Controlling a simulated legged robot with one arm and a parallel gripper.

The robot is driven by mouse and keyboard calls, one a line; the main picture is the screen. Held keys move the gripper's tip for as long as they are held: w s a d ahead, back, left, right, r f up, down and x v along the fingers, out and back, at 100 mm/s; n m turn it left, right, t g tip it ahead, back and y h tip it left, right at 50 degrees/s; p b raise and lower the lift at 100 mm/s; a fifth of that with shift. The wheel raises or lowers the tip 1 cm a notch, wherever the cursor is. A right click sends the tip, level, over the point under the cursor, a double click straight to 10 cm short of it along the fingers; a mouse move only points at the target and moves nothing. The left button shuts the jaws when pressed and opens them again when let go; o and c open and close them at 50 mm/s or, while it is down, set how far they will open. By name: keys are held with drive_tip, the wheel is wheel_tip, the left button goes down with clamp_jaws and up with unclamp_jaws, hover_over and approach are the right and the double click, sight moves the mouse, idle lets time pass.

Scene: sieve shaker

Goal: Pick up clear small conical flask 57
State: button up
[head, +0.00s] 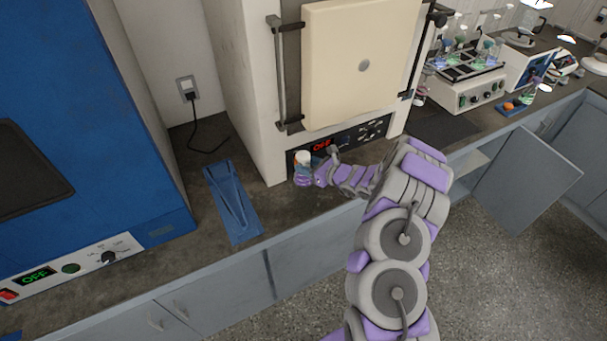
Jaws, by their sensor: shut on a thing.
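A small vessel with a white top (302,157) and a bluish body stands out at the end of my arm, in front of the furnace's lower left corner. It looks like the small conical flask, but its number is too small to read. My gripper (303,179) is shut on it, low over the counter by the furnace's base. The purple fingers hide the vessel's lower part. I cannot tell whether its base touches the counter.
The furnace (365,66) with a cream door stands right behind my gripper. A blue tray (233,202) lies on the counter to the left, beside a blue oven (75,120). A shaker (467,85) holding several flasks is at the right. An open cabinet door (527,182) juts out below.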

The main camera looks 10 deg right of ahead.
clamp_jaws()
drive_tip(key=shift+r, duration=0.1)
idle(0.6)
